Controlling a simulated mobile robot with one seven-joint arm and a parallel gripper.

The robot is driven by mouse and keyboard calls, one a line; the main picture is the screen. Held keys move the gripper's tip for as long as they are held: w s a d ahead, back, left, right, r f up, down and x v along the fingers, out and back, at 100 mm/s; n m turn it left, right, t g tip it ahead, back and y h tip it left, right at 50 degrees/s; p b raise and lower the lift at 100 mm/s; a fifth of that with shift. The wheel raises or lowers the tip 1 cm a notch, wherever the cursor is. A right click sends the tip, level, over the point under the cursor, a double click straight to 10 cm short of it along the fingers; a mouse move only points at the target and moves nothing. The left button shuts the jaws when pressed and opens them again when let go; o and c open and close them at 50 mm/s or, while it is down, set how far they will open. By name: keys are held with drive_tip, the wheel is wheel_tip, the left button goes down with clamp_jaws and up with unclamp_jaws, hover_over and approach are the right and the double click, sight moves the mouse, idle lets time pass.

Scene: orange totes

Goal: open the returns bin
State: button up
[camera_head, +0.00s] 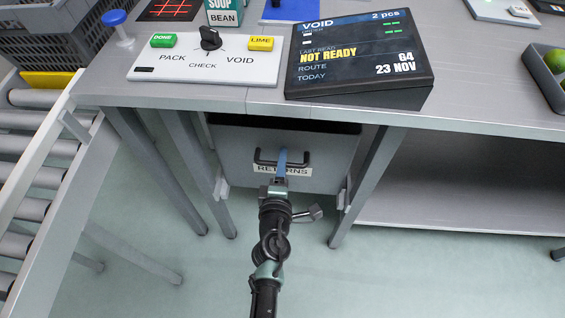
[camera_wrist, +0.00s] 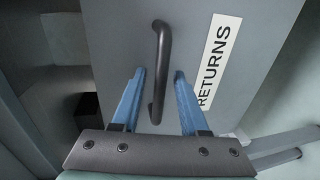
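The returns bin (camera_head: 232,155) is a grey drawer under the counter, with a dark gap along its top edge. Its front bears a white RETURNS label (camera_head: 299,171) and a dark bar handle (camera_head: 265,163). I cannot tell whether the bin is fully in. In the wrist view, the handle (camera_wrist: 163,45) runs upright in front of the grey bin front (camera_wrist: 112,35). My gripper (camera_wrist: 160,72) is open, its two blue fingers on either side of the handle's lower part, with gaps visible. In the head view, my gripper (camera_head: 282,164) is at the handle and hides part of the label.
The counter above carries a PACK/CHECK/VOID dial panel (camera_head: 190,69) and a black display (camera_head: 358,88) reading NOT READY. Counter legs (camera_head: 366,186) stand beside the bin. A roller conveyor (camera_head: 35,147) is at left. The floor before the bin is clear apart from my arm.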

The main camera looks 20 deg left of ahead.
clamp_jaws()
idle(1.2)
